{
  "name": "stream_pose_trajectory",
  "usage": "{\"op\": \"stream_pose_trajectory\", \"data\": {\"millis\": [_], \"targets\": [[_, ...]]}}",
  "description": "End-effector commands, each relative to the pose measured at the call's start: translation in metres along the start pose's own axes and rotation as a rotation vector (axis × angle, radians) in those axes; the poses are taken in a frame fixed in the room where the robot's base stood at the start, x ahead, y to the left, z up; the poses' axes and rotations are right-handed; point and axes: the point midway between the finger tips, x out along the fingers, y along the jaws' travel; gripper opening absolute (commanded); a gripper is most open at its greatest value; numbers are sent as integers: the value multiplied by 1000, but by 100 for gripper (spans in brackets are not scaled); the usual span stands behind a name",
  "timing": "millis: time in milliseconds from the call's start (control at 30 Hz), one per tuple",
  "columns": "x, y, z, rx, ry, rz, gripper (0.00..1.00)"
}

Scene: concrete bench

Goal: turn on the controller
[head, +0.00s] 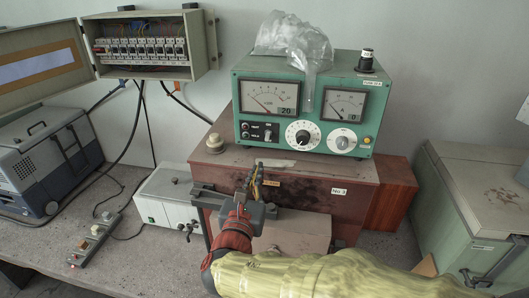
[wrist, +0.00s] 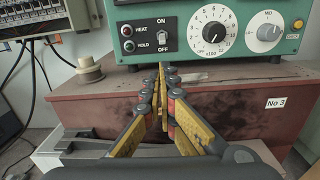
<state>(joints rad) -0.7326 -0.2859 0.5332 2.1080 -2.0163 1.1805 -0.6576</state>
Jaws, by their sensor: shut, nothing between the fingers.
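The controller (head: 300,105) is a green box with two dial gauges, standing on a brown-red box. Its front also shows in the wrist view (wrist: 125,55), with HEAT and HOLD lamps at left. The ON/OFF switch (wrist: 163,34) is a small toggle between printed ON and OFF; it also shows in the head view (head: 267,134). I cannot tell surely which way it is set. My gripper (wrist: 162,68) is shut and empty, its fingertips just below the switch in the picture. In the head view my gripper (head: 257,168) is in front of the controller's lower left; contact is not visible.
A numbered dial (wrist: 214,32) and a smaller knob (wrist: 268,32) sit right of the switch. A clear plastic bag (head: 295,40) drapes over the controller's top. The brown-red box (head: 340,205) is below. An open breaker box (head: 145,45) hangs at left.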

Motion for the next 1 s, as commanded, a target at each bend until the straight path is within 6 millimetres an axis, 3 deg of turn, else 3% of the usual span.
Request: {"op": "stream_pose_trajectory", "data": {"millis": [533,1000], "targets": [[6,-3,0,-36,0,-9,0],[79,-4,-1,-36,1,-10,0]]}}
